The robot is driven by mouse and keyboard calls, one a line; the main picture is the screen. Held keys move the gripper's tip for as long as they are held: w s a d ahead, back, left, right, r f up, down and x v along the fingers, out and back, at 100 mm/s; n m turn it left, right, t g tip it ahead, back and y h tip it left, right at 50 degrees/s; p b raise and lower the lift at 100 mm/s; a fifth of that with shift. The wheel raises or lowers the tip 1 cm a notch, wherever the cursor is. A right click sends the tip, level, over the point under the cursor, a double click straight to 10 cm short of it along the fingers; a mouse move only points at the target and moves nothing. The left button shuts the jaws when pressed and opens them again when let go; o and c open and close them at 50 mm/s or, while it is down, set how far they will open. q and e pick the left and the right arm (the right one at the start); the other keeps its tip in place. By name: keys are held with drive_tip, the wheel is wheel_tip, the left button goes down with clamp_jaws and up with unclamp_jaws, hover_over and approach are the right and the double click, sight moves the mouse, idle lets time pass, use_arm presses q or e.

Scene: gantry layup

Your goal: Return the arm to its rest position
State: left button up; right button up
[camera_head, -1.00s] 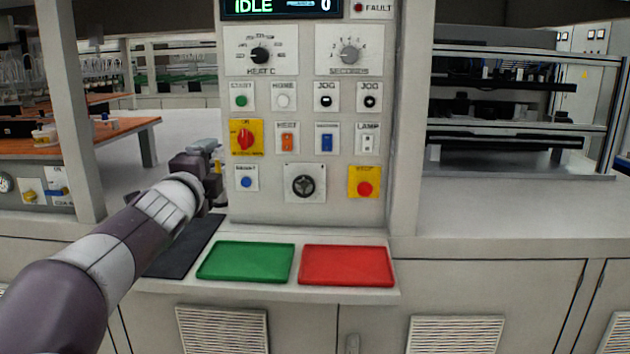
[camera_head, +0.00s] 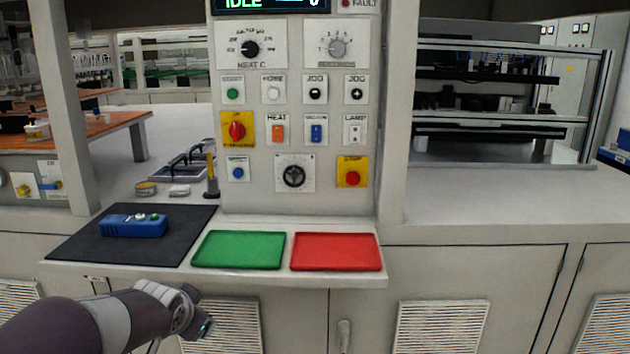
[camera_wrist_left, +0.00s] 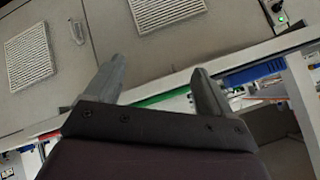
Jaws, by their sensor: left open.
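My left arm comes in from the lower left of the head view, below the shelf's front edge. Its gripper (camera_head: 203,318) is low in front of the cabinet doors, apart from the panel and the trays. In the left wrist view the two fingers (camera_wrist_left: 155,92) are spread with nothing between them, so the gripper is open and empty. The fingers point toward the cabinet front and its vent grilles. My right gripper is in neither view.
A control panel (camera_head: 270,195) reads IDLE. On the shelf lie a black mat (camera_head: 80,245) with a blue handheld device (camera_head: 134,226), a green tray (camera_head: 239,250) and a red tray (camera_head: 336,252). The counter (camera_head: 480,205) at right is clear.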

use_arm(q)
drive_tip(key=s+d+f+n+g+h, duration=0.1)
drive_tip(key=s+d+f+n+g, duration=0.2)
drive_tip(key=s+f, duration=0.65)
drive_tip(key=s+d+f+n+g, duration=0.1)
drive_tip(key=s+f+n+g, duration=0.35)
drive_tip(key=s, duration=0.75)
wheel_tip(320, 180, up, 20)
drive_tip(key=m+p, duration=0.2)
drive_tip(key=p, duration=2)
drive_tip(key=shift+s+d+r, duration=0.25)
drive_tip(key=shift+s+d, duration=0.05)
drive_tip(key=shift+s, duration=0.1)
drive_tip(key=shift+g, duration=0.25)
